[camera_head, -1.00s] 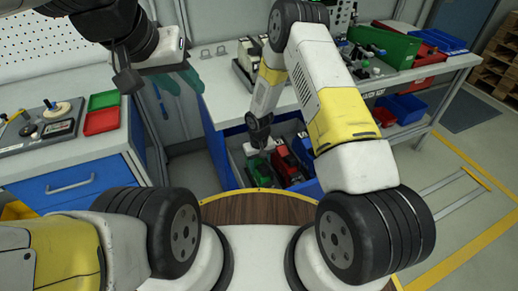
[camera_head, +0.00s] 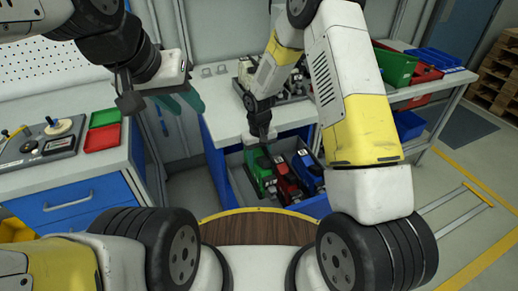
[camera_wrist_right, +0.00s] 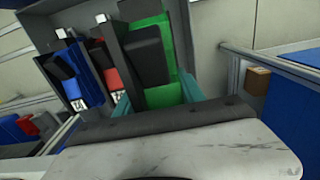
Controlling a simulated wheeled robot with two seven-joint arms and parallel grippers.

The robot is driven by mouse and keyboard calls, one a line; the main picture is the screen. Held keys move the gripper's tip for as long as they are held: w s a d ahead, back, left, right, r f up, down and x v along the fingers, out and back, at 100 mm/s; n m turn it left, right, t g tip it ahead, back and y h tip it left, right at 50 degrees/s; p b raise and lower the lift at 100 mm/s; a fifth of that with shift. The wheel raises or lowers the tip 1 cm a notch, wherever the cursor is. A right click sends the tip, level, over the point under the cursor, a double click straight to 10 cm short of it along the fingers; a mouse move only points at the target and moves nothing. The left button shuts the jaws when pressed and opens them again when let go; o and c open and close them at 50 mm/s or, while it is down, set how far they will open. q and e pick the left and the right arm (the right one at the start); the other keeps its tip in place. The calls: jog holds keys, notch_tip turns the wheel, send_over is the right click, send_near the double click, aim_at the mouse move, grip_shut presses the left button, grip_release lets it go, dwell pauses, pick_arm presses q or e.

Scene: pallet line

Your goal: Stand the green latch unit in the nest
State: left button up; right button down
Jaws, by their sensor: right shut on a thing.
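The green latch unit (camera_head: 257,172) is at the left side of a grey-lined blue bin in the head view. In the right wrist view the green unit (camera_wrist_right: 162,62), with a dark block on it, stands between the teal fingers. My right gripper (camera_head: 262,140) reaches down from above and is shut on this unit. Whether it is clear of the bin floor is hard to tell. My left gripper (camera_head: 181,100) hangs empty at the upper left, its teal fingers apart. I cannot make out the nest for certain.
A bench at the left holds a grey fixture (camera_head: 45,145) and green and red trays (camera_head: 102,137). A grey worktop (camera_head: 225,118) stands behind the bin.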

aim_at(259, 152)
jog(key=shift+r, duration=2.75)
